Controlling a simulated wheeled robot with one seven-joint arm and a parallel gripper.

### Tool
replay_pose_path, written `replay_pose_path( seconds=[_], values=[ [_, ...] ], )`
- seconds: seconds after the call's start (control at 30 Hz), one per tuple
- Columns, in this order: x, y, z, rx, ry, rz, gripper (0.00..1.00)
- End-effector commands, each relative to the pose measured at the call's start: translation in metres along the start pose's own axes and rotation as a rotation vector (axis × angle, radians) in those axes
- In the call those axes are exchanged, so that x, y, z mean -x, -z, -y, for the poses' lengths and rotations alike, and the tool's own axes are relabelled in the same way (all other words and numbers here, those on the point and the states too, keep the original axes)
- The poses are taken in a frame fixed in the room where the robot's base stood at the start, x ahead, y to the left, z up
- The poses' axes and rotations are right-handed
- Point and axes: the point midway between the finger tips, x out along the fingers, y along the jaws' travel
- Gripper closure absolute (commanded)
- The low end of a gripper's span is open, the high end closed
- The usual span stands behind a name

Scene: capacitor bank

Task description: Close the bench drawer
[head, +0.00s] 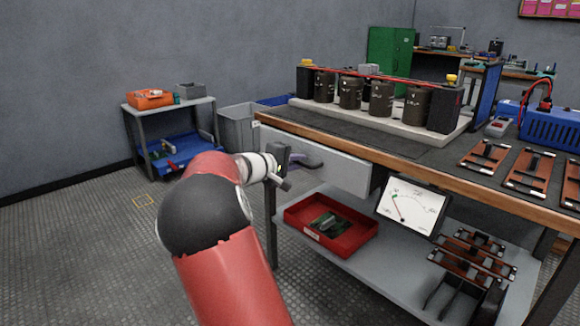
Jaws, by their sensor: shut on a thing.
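The bench drawer (343,172) has a light grey front just below the wooden edge of the workbench. A dark handle (309,162) stands out from its front. My gripper (284,170) is at the left end of this handle and is shut on it. My own wrist and arm hide part of the contact, and the fingertips are small in the head view. The drawer front sits close under the bench top. How far it stands out from the bench is hard to tell from this angle.
A red tray (330,247) and a tilted analog meter (411,207) are on the bench's lower shelf (360,265). The capacitor bank (372,98) stands on the bench top. A grey bin (238,130) and a small cart (165,111) are behind left. The floor at left is clear.

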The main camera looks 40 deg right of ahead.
Motion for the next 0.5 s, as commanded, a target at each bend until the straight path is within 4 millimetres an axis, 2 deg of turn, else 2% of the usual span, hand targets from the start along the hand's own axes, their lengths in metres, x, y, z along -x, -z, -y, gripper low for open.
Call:
replay_pose_path(
  seconds=[0.03, 0.1, 0.33, 0.37, 0.4, 0.47, 0.5],
  values=[
    [-0.0097, -0.0007, -0.0007, -0.001, -0.002, 0.002, 1.00],
    [-0.0150, -0.0003, -0.0030, 0.000, -0.002, 0.000, 1.00],
    [-0.0157, -0.0002, -0.0044, 0.001, -0.003, -0.002, 1.00],
    [-0.0157, -0.0001, -0.0045, 0.001, -0.003, -0.002, 0.88],
    [-0.0158, -0.0002, -0.0045, 0.001, -0.003, -0.002, 0.83],
    [-0.0158, -0.0003, -0.0044, 0.001, -0.003, -0.002, 0.75],
    [-0.0157, -0.0004, -0.0045, 0.000, -0.003, -0.002, 0.75]
  ],
)
